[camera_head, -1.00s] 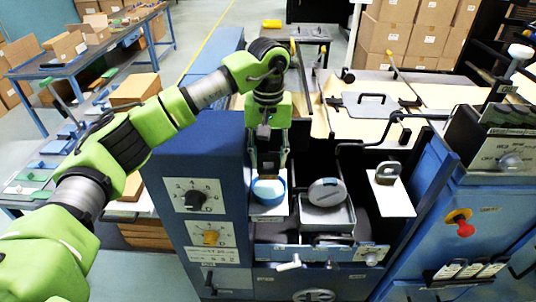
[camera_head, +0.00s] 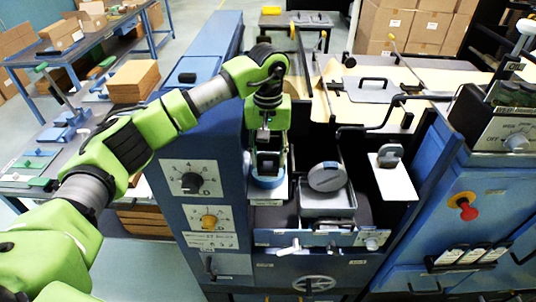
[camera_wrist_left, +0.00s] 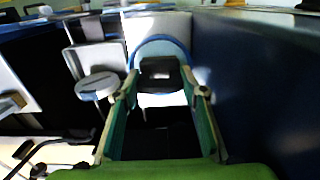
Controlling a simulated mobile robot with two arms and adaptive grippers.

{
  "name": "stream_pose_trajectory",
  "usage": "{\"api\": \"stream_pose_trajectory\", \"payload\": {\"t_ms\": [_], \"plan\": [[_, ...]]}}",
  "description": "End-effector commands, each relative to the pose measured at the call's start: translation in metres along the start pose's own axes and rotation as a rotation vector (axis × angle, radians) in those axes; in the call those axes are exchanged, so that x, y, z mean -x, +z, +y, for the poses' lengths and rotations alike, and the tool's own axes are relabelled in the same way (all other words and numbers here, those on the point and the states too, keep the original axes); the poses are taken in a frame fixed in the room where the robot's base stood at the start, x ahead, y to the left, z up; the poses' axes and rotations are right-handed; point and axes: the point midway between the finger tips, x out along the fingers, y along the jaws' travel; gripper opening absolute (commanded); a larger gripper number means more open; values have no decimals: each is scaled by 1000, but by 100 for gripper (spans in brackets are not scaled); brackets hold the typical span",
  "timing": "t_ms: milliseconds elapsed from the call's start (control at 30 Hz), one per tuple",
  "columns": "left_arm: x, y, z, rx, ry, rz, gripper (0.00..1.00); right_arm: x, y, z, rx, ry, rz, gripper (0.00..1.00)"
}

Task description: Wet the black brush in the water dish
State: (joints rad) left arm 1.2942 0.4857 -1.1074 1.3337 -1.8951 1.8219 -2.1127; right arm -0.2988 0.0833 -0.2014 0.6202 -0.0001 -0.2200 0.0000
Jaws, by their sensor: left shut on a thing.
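My left gripper (camera_head: 267,166) points down at the blue round water dish (camera_head: 268,182), at the left of the dark bay in the blue machine. It is shut on the black brush (camera_head: 267,158), which is dark and blocky between the green fingers. In the left wrist view the brush (camera_wrist_left: 160,70) sits between the fingertips, in front of the dish's blue rim (camera_wrist_left: 160,40). The brush's lower end is inside or just over the dish; its contact with the water is hidden. My right gripper is not in view.
A round grey-lidded thing (camera_head: 327,176) stands at a metal tray (camera_head: 326,205) just right of the dish. A white plate (camera_head: 392,178) carries a grey piece (camera_head: 389,155) farther right. The blue panel with knobs (camera_head: 196,195) is close on the left.

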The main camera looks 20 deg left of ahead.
Motion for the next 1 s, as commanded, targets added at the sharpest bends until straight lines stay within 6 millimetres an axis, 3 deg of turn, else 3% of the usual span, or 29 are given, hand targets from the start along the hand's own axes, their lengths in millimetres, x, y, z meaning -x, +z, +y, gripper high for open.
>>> {"api": "stream_pose_trajectory", "payload": {"t_ms": [1000], "plan": [[-6,0,0,1,-1,0,22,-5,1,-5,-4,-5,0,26]]}}
